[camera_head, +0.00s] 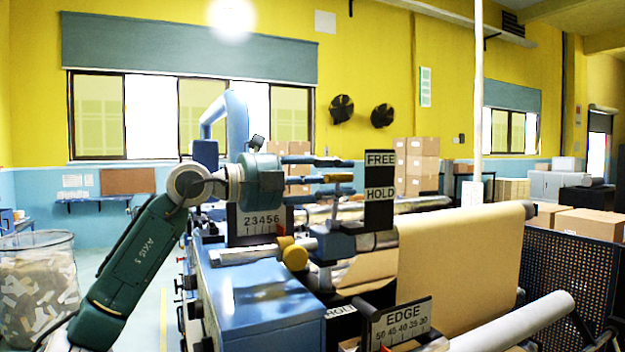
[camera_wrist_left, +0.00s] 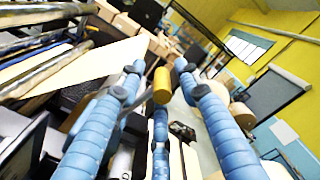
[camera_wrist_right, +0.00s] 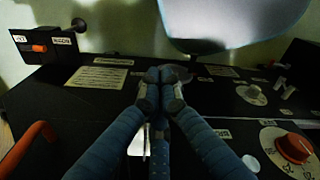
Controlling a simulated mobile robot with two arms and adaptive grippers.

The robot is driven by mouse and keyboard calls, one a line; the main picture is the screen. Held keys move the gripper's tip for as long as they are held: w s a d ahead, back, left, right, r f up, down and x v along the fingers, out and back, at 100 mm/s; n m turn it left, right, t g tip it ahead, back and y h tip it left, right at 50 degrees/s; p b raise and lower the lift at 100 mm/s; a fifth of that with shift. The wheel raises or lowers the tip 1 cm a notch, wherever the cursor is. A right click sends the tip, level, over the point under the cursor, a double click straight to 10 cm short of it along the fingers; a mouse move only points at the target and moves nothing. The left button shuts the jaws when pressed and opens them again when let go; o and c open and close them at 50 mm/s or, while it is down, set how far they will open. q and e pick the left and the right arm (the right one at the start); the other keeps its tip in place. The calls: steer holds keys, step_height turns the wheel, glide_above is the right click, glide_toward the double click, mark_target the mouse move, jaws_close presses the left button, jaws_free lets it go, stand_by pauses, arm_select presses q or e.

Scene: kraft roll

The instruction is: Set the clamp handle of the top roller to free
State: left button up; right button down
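The yellow grip of the top roller's clamp handle (camera_head: 338,177) is level with the gap between the FREE label (camera_head: 380,159) and the HOLD label (camera_head: 380,194) on a black plate. My left gripper (camera_head: 345,180) reaches in from the left, its blue fingers spread above and below the yellow grip. In the left wrist view the yellow grip (camera_wrist_left: 162,86) lies between the open fingers; I cannot tell whether they touch it. My right gripper (camera_wrist_right: 165,76) is shut and empty above a dark control panel in the right wrist view. It is not seen in the head view.
The kraft paper web (camera_head: 465,265) hangs to the right. An EDGE scale (camera_head: 402,322) stands in front. A red knob (camera_wrist_right: 295,147) and a red lever (camera_wrist_right: 28,146) flank my right gripper.

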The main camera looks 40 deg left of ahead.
arm_select(q)
steer(key=shift+s+a+f, duration=0.1)
steer(key=shift+s+a, duration=0.25)
steer(key=shift+s, duration=0.3)
steer(key=v, duration=1)
steer(key=shift+s, duration=0.2)
